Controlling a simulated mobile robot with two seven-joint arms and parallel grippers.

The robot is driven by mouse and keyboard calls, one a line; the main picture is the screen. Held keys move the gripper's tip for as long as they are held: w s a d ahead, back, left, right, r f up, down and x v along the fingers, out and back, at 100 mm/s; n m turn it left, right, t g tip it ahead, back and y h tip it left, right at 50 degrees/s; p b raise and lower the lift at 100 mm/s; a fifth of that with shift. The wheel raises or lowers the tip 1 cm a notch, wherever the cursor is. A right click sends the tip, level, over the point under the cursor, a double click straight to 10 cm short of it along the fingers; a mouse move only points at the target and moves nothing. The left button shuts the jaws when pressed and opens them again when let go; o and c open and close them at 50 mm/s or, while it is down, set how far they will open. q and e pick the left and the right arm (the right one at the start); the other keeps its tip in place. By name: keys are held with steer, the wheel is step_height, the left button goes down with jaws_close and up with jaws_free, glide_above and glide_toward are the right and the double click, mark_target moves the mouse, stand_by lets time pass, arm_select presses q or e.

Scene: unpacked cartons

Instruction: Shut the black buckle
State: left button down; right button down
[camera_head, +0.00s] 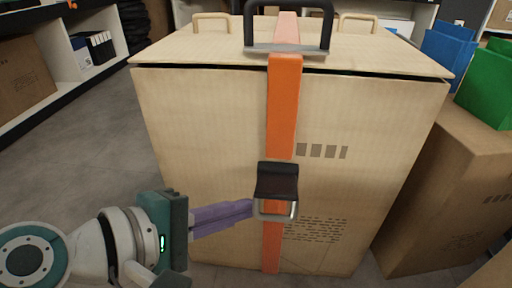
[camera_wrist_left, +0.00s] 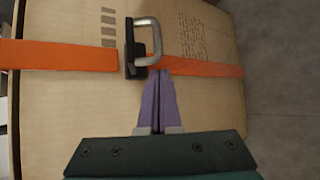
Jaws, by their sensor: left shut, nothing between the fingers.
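A black buckle (camera_head: 277,181) with a silver metal frame (camera_head: 292,209) sits on an orange strap (camera_head: 284,110) on the front of a large tan carton (camera_head: 205,125). Its black lever stands out from the carton, above the frame. In the left wrist view the buckle (camera_wrist_left: 130,48) is just ahead of the fingertips and a little left. My left gripper (camera_head: 250,208) has purple fingers, closed together and empty. Its tips are at the left side of the metal frame; I cannot tell whether they touch it. The closed fingers also show in the left wrist view (camera_wrist_left: 158,76). My right gripper is out of view.
A black handle (camera_head: 328,25) tops the carton, with tan handles (camera_head: 211,22) behind. A brown carton (camera_head: 455,190) with a green bag (camera_head: 488,88) and blue bag (camera_head: 447,50) stands right. Shelves (camera_head: 65,55) are at left. Grey floor (camera_head: 60,150) is free between shelves and carton.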

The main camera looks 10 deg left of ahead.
arm_select(q)
steer(key=shift+s+d+r, duration=0.2)
steer(key=shift+s+d, duration=0.05)
steer(key=shift+s, duration=0.1)
